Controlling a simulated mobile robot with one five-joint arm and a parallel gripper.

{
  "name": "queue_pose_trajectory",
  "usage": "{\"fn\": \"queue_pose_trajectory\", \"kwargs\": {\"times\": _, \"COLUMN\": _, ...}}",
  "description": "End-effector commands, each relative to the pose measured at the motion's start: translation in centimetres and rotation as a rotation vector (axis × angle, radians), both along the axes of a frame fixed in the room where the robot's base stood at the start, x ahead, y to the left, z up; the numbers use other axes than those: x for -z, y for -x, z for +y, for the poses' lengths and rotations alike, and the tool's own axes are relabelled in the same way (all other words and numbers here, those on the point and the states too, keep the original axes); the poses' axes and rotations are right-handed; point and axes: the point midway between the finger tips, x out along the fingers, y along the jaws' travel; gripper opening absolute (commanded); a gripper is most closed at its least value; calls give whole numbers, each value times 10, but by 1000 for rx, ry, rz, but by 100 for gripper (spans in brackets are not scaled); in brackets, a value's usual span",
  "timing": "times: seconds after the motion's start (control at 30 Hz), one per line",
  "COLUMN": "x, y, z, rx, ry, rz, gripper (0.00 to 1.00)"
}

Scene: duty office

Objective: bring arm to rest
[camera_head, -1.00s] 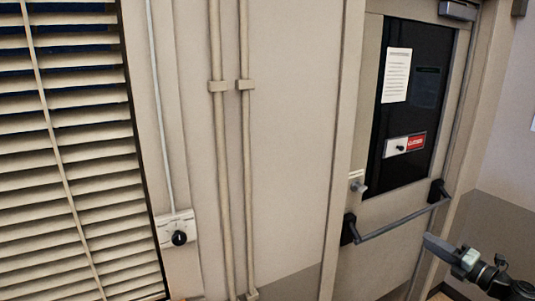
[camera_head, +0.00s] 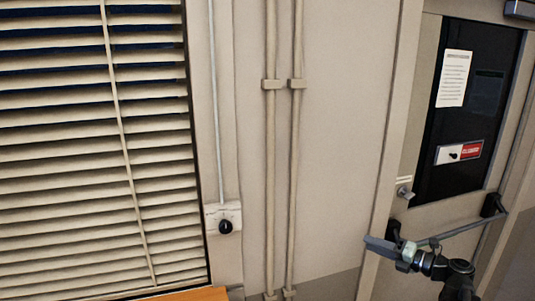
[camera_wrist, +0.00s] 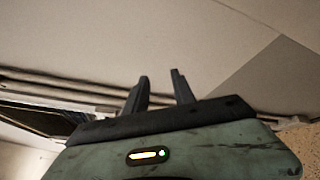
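My gripper (camera_head: 378,245) is at the lower right of the head view, at the end of my dark arm, and points left. In that view it stands in front of the wall and the door's lower part. In the wrist view the two dark fingers of my gripper (camera_wrist: 160,75) stand apart with nothing between them. My arm is raised and bent, and its lower part runs out of the bottom of the head view.
The door (camera_head: 413,228) has a push bar (camera_head: 455,232) behind my arm. Blinds (camera_head: 60,160) cover the left side. A wall control with a black knob (camera_head: 225,226) and vertical pipes (camera_head: 270,170) are between. An orange surface (camera_head: 195,294) shows at the bottom.

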Motion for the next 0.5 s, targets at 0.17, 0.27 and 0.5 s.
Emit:
{"fn": "queue_pose_trajectory", "kwargs": {"times": 0.17, "x": 53, "y": -12, "z": 154, "rx": -313, "ry": 324, "rz": -21, "gripper": 31}}
{"fn": "queue_pose_trajectory", "kwargs": {"times": 0.27, "x": 93, "y": 5, "z": 232, "rx": -563, "ry": 618, "rz": -134, "gripper": 31}}
{"fn": "queue_pose_trajectory", "kwargs": {"times": 0.5, "x": 183, "y": 70, "z": 301, "rx": -1413, "ry": 1386, "rz": -738, "gripper": 31}}
